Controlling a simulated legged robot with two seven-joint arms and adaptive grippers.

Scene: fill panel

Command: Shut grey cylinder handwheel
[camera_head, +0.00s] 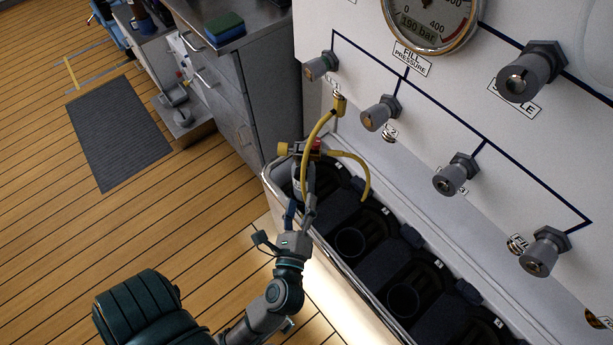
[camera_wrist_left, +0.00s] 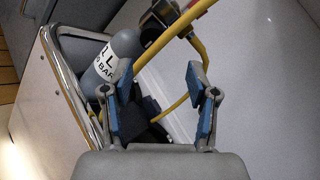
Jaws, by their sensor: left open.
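The grey cylinder (camera_head: 297,184) stands in the far left slot of the rack, mostly hidden behind my left gripper in the head view. In the left wrist view the grey cylinder (camera_wrist_left: 128,46) shows a white label reading "1 L" and "BAR". Its valve (camera_head: 303,151) has a yellow knob (camera_head: 283,149) on the left and a red part on the right; I cannot tell which is the handwheel. My left gripper (camera_head: 301,203) is open, just in front of the cylinder, below the valve. In the left wrist view its blue-padded fingers (camera_wrist_left: 153,78) are spread with nothing held between them.
A yellow hose (camera_head: 322,125) loops from the panel's left fitting to the valve. The rack's metal rim (camera_head: 327,249) runs along its front. Several grey panel knobs (camera_head: 376,116) sit above the dark rack slots. A metal cabinet (camera_head: 230,95) stands to the left. The wooden floor is open.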

